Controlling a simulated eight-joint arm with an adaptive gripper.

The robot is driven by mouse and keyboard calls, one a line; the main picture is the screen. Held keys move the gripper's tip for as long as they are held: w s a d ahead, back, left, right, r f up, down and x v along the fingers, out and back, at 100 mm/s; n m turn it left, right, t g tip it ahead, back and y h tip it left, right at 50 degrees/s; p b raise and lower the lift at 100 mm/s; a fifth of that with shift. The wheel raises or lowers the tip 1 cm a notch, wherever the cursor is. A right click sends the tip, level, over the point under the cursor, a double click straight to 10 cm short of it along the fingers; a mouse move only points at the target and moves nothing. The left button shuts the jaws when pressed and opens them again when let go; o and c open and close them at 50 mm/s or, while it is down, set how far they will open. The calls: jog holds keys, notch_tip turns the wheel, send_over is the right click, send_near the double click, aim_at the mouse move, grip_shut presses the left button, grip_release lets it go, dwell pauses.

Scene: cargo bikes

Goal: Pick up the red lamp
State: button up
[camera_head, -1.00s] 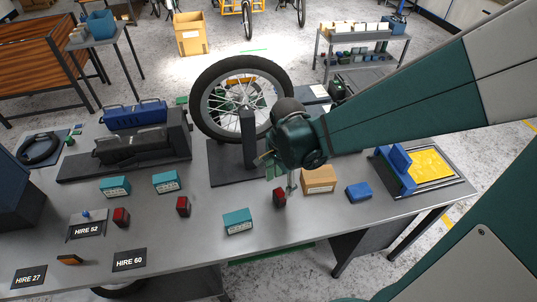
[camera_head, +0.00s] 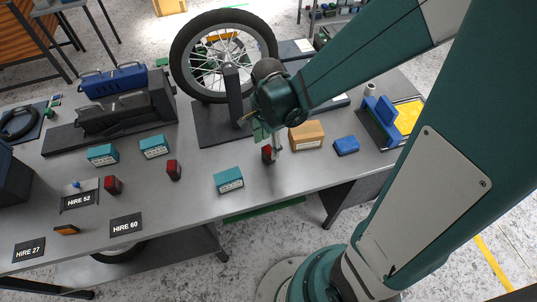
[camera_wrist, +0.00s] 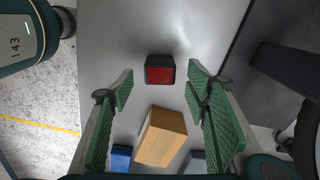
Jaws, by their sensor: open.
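Three small dark-cased red lamps stand on the grey workbench (camera_head: 200,198): a left one (camera_head: 113,185), a middle one (camera_head: 173,170) and a right one (camera_head: 267,154). My gripper (camera_head: 268,142) is open and points down over the right lamp. Its fingers partly cover that lamp in the head view. In the wrist view, one red lamp (camera_wrist: 160,70) lies centred between the tips of the open green fingers (camera_wrist: 160,78), with a clear gap on both sides. I cannot tell how far above the lamp the fingertips are.
A cardboard box (camera_head: 306,135) stands just right of the right lamp, with a blue block (camera_head: 346,146) beyond. A teal box (camera_head: 229,180) is to its left. A wheel (camera_head: 178,60) on a stand rises behind. Bare bench lies in front.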

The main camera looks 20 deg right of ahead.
aim_at(269, 150)
jog(key=shift+f, duration=0.45)
jog(key=shift+f+b, duration=0.6)
jog(key=shift+f, duration=2)
jog(key=c, duration=1)
